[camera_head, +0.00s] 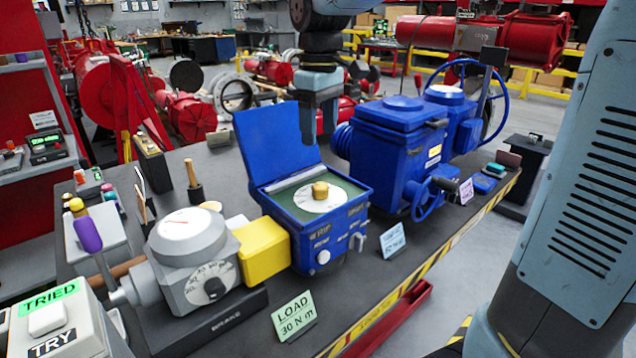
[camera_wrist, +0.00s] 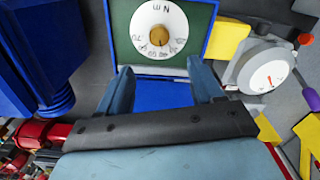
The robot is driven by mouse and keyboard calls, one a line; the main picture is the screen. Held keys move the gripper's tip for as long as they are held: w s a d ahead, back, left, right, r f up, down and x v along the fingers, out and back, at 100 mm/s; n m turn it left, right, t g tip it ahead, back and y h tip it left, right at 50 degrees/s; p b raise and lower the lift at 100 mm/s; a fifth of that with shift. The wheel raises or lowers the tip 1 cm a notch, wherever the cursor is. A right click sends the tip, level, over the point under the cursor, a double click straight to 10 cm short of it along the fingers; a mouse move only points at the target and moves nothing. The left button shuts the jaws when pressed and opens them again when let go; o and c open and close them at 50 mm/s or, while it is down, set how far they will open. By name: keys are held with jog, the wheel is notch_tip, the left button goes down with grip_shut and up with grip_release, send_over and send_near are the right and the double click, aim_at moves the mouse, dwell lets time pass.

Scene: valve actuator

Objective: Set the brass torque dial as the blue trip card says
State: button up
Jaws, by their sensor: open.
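The brass torque dial (camera_head: 320,190) is a small knob on a white scale disc inside an open blue box (camera_head: 330,232). In the wrist view the dial (camera_wrist: 159,36) lies beyond my fingertips, and the disc around it carries "N M" and numbers too small to read surely. The light-blue card (camera_head: 393,240) stands on the bench right of the box; its print is too small to read surely.
A grey brake unit (camera_head: 195,255) with a purple-tipped lever, a yellow coupling (camera_head: 262,250) and a green card reading "LOAD 30 N m" (camera_head: 295,316) are at the left. A larger blue actuator (camera_head: 400,150) with a handwheel stands at the right. The raised lid is close to my gripper.

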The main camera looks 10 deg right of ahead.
aim_at(320, 186)
notch_tip(320, 186, down, 13)
jog(key=shift+r, duration=0.1)
dwell(0.4)
jog(key=shift+c, duration=0.4)
jog(key=c, duration=0.9)
jog(key=shift+a, duration=0.25)
jog(key=shift+c, duration=0.4)
jog(key=shift+d, duration=0.2)
jog(key=shift+d+m, duration=0.1)
jog(key=shift+m, duration=2.7)
jog(key=shift+s, duration=0.1)
